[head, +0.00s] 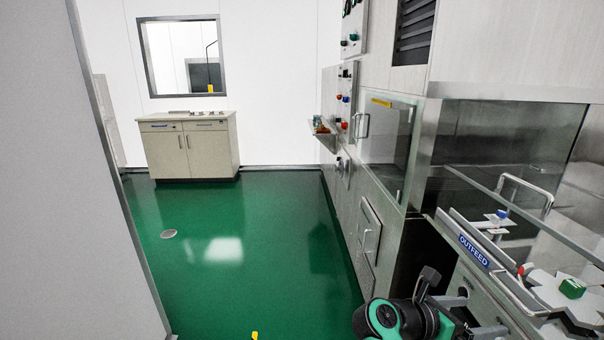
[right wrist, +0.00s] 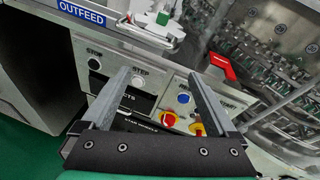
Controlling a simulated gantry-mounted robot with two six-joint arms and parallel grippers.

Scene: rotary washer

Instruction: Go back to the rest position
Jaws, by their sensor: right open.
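My right gripper (head: 474,314) is at the bottom right of the head view, in front of the outfeed side of the washer. In the right wrist view its two grey fingers (right wrist: 163,84) are spread apart with nothing between them. Past them is the control panel (right wrist: 143,84) with STOP and STEP buttons, a blue button (right wrist: 184,99) and a red knob on yellow (right wrist: 169,119). Whether the fingers touch the panel is hard to tell. My left gripper does not show.
The blue OUTFEED sign (head: 473,250) marks the washer's edge close to my right arm. A tray with a green block (head: 572,288) lies at the right. A glass door (head: 388,143) and wall panels line the right side. The green floor (head: 240,245) is open up to a cabinet (head: 190,148).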

